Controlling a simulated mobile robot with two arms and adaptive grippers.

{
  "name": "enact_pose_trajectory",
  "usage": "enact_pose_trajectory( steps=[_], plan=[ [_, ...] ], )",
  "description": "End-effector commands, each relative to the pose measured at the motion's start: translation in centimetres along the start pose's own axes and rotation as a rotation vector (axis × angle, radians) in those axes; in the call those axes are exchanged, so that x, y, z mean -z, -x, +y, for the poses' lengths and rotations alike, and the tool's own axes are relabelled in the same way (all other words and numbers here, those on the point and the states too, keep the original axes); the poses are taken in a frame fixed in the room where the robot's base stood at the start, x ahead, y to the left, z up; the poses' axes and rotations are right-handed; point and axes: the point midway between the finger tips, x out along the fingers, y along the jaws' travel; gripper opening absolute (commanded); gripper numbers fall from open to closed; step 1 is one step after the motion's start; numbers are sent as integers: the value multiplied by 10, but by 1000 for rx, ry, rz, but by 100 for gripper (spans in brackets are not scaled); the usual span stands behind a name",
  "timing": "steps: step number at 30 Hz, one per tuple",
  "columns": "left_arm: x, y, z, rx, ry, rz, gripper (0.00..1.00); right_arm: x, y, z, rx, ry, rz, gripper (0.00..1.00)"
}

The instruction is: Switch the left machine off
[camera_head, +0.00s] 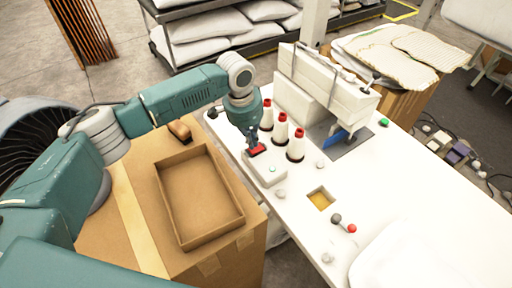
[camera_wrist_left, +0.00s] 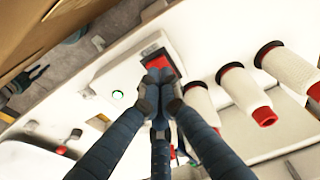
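The white sewing machine (camera_head: 325,85) stands at the back of the white work table. A low white switch box (camera_head: 264,168) lies on the table's left side, with a red rocker switch (camera_head: 256,150) and a small green-lit indicator (camera_head: 272,169). In the left wrist view the red switch (camera_wrist_left: 160,62) and the glowing green indicator (camera_wrist_left: 118,95) show clearly. My left gripper (camera_head: 252,143) points down at the red switch. Its dark fingers are drawn together, empty, with the tips (camera_wrist_left: 160,88) at the switch's edge; I cannot tell if they touch it. My right gripper is out of view.
Several white thread cones (camera_head: 281,132) with red tops stand close right of the switch box. An open cardboard tray (camera_head: 183,243) lies on a carton to the left. A lever with a red knob (camera_head: 351,228) and a square opening (camera_head: 320,199) are nearer the front.

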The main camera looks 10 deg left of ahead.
Motion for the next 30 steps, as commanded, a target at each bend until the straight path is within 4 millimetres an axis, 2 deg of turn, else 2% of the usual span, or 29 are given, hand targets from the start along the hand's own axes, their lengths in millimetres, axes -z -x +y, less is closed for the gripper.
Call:
enact_pose_trajectory(
  steps=[30],
  plan=[
    [-1,-7,0,0,0,0,0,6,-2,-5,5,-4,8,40]
  ],
)
